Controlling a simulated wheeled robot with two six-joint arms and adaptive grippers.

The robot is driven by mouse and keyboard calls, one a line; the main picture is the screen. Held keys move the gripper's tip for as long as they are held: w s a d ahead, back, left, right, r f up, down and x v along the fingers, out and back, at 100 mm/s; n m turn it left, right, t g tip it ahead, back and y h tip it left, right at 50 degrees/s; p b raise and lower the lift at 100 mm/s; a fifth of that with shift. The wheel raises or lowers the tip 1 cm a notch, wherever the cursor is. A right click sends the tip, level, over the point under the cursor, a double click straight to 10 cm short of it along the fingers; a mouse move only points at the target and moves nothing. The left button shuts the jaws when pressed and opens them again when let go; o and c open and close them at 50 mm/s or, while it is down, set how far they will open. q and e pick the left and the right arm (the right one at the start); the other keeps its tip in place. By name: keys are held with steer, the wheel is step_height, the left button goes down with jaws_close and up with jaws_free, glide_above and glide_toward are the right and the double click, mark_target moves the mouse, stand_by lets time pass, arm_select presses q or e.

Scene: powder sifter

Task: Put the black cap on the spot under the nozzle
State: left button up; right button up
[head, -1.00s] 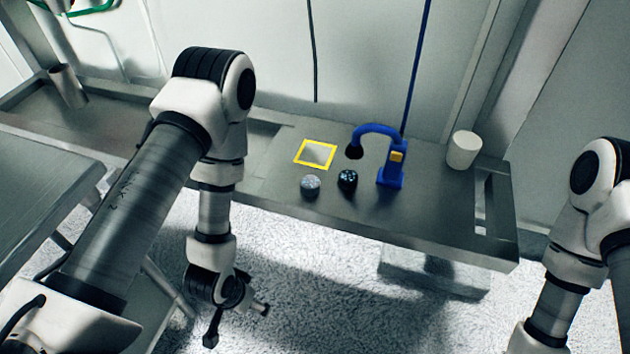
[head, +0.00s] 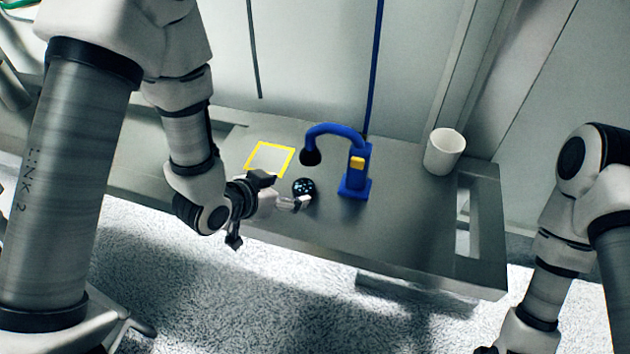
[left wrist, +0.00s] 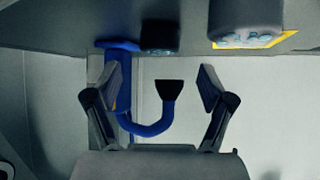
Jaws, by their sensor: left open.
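The black cap (head: 303,188), dark with pale specks on top, stands on the grey table in front of the nozzle (head: 311,157) of the blue stand (head: 356,178). The left wrist view also shows the black cap (left wrist: 160,38) and the nozzle (left wrist: 170,90). My left gripper (head: 281,190) is open, low over the table's front edge, just left of the black cap. Its fingers (left wrist: 162,78) are spread with nothing held between them. A specific mark under the nozzle cannot be made out. My right arm is at the right, its gripper out of frame.
A yellow-framed square (head: 270,159) lies left of the stand. A second, greyish cap (left wrist: 245,25) shows in the left wrist view; my gripper mostly hides it in the head view. A white cup (head: 444,151) stands at the right. The table's front right is clear.

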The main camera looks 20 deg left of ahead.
mark_target(302, 187)
arm_select(q)
steer(key=shift+w+d+f+b, duration=0.1)
steer(key=shift+f+b, duration=0.55)
steer(key=shift+b, duration=0.05)
steer(key=shift+w+d+f+b, duration=0.15)
steer(key=shift+w+b, duration=0.1)
steer(key=shift+b, duration=0.15)
steer(key=x, duration=0.5)
steer(key=shift+w+d, duration=0.1)
steer(key=shift+w, duration=0.2)
steer(key=shift+r, duration=0.2)
steer(key=c, duration=1.3)
